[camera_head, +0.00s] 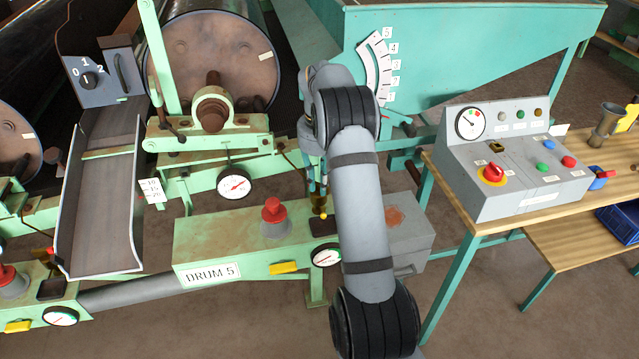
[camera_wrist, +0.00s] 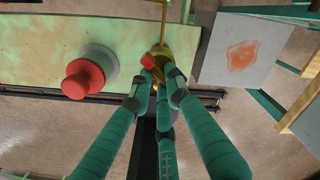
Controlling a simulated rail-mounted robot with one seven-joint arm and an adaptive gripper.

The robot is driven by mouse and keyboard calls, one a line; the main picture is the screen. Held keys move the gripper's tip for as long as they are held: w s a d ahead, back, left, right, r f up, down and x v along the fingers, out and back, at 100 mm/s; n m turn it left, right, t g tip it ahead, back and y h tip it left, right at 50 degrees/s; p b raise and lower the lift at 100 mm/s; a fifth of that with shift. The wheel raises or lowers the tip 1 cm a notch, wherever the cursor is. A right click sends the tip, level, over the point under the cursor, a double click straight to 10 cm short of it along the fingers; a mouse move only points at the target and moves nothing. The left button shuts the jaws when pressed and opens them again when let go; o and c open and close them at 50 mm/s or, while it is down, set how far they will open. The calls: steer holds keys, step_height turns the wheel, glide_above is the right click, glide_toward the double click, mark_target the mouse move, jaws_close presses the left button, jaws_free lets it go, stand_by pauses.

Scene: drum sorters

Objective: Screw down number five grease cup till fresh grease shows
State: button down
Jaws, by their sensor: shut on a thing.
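The number five grease cup is a small brass-yellow piece (camera_head: 318,201) at the right end of the green box marked DRUM 5 (camera_head: 207,274). In the wrist view the cup (camera_wrist: 161,49) shows only partly, just beyond my fingertips. My gripper (camera_head: 318,184) reaches down from above; its teal fingers (camera_wrist: 153,80) close around the cup's near side and are shut on it. A small red patch (camera_wrist: 148,62) shows at the fingertips. A bright yellow spot (camera_head: 323,216) sits low by the cup; I cannot tell whether it is grease.
A red mushroom button (camera_head: 273,210) stands on the same box, left of the cup. A dial gauge (camera_head: 327,255) and yellow tag (camera_head: 283,267) are on its front. A grey box (camera_head: 408,232) is close on the right. A grey control console (camera_head: 515,160) stands on the bench.

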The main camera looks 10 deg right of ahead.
stand_by(0.3)
steer(key=c, duration=1.7)
jaws_free()
steer(key=shift+o, duration=0.2)
steer(key=shift+r, duration=0.1)
step_height(320, 180, up, 12)
step_height(320, 180, down, 12)
steer(key=shift+f, duration=0.1)
